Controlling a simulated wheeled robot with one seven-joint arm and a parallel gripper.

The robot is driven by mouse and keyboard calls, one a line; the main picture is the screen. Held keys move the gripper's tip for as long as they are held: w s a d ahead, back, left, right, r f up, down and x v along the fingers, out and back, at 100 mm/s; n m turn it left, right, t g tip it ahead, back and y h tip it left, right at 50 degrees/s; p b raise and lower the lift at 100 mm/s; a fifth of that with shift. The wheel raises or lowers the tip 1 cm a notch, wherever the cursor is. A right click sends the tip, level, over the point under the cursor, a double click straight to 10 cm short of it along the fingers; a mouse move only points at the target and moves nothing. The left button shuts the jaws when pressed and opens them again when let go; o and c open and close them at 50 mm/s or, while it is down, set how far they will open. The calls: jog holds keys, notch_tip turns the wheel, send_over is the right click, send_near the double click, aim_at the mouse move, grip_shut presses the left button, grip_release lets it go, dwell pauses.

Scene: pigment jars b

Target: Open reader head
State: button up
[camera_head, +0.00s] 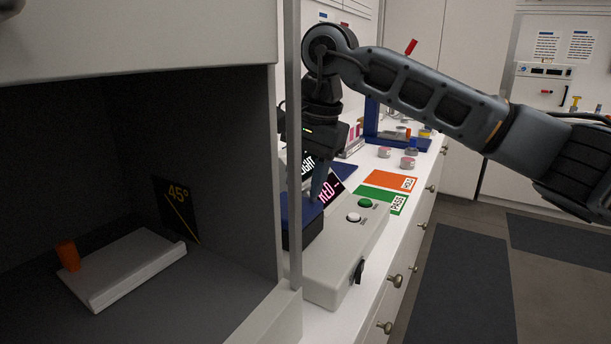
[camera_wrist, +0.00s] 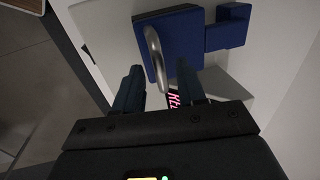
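The reader is a grey-white console on the counter, with a dark blue block (camera_head: 297,228) at its left end and a display with pink characters (camera_head: 331,191). In the wrist view a blue block (camera_wrist: 178,32) carries a curved metal handle (camera_wrist: 153,45); this looks like the reader head. My gripper (camera_head: 318,186) points down over the blue block in the head view. In the wrist view my gripper (camera_wrist: 160,72) is open, its two fingers apart, with the handle's lower end between them in the picture. Whether the fingers touch it I cannot tell. The handle is hidden in the head view.
The console has a green button (camera_head: 364,203) and a white button (camera_head: 354,217). Green (camera_head: 377,199) and orange (camera_head: 389,180) mats lie behind it, with several jars (camera_head: 408,162) and a blue stand (camera_head: 371,124) farther back. A grey booth with a post (camera_head: 294,150) stands close on the left.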

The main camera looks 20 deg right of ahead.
jog(key=shift+f, duration=0.2)
jog(key=shift+c, duration=0.3)
grip_shut()
